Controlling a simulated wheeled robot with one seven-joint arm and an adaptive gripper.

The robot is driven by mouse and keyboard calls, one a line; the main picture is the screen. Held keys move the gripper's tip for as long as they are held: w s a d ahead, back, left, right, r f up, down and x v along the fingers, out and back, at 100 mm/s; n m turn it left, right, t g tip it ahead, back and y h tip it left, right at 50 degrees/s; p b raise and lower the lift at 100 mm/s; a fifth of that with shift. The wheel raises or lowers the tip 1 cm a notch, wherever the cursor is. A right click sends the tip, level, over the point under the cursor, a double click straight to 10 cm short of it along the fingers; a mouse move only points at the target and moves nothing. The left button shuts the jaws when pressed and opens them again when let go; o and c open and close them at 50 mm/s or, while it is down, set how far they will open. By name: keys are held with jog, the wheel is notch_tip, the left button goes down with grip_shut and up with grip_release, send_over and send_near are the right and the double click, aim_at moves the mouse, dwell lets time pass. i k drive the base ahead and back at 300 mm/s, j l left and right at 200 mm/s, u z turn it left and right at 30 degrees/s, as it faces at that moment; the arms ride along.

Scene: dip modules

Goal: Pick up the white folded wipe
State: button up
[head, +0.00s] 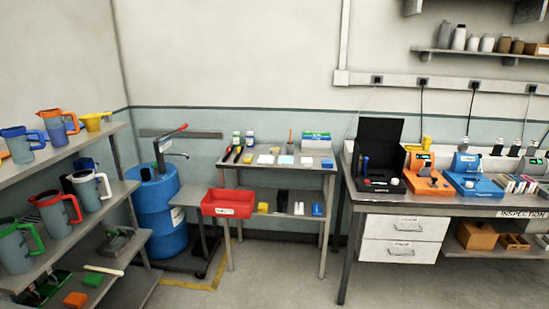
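The small grey table (322,167) in the middle of the head view carries several small flat items. A flat white piece (266,159) lies on its top, left of a light blue flat piece (286,160). A smaller white piece (307,161) lies to the right of the blue one. At this size I cannot tell which white piece is the folded wipe. My gripper is not in view.
Dark-handled tools (238,154) lie at the table's left, and a green-and-white box (316,141) stands at its back right. A red bin (228,204) sits lower left, near a blue drum (161,215). Floor in front looks clear.

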aim_at(307, 162)
jog(key=i, duration=2.15)
jog(key=i+u, duration=0.1)
jog(key=i, duration=0.65)
jog(key=i+l+u, duration=0.15)
jog(key=i, duration=0.6)
